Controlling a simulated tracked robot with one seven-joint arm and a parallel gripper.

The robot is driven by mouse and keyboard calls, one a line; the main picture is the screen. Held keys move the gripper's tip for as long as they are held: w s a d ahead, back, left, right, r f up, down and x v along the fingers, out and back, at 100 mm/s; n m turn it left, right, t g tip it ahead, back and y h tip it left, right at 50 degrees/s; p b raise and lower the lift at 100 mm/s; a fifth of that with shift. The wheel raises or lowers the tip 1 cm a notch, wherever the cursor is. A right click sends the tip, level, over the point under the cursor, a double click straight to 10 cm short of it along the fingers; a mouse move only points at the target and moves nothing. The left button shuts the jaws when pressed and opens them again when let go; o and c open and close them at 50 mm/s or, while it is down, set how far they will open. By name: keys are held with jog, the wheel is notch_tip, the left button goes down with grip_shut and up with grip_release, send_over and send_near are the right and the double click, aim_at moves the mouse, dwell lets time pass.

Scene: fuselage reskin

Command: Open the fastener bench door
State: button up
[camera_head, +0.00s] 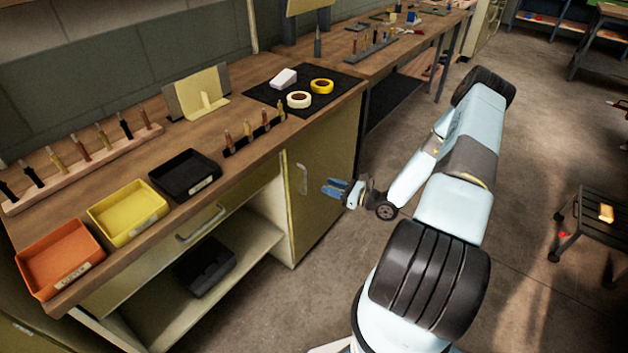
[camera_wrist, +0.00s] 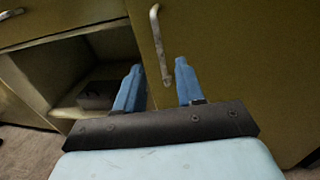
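The fastener bench door (camera_head: 325,150) is an olive-yellow panel at the right end of the wooden-topped bench. It looks closed, flush with the cabinet front. Its metal bar handle (camera_head: 302,180) is upright near the door's left edge. My gripper (camera_head: 328,188) is in front of the door, just right of the handle in the head view. In the wrist view the two blue fingers of my gripper (camera_wrist: 157,66) are apart. The handle (camera_wrist: 158,42) shows between and beyond their tips, its lower end between them. I see no contact with it; the depth gap is unclear.
Left of the door is an open shelf bay (camera_head: 245,250) holding a black box (camera_head: 205,265), below a drawer with a handle (camera_head: 200,223). Bins, tools and tape rolls lie on the bench top (camera_head: 245,155). Floor (camera_head: 535,160) right of my arm is clear up to a small cart (camera_head: 590,215).

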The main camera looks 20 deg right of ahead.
jog(key=x, duration=0.8)
jog(key=shift+w+a, duration=0.15)
jog(key=shift+w, duration=0.05)
grip_shut()
dwell(0.4)
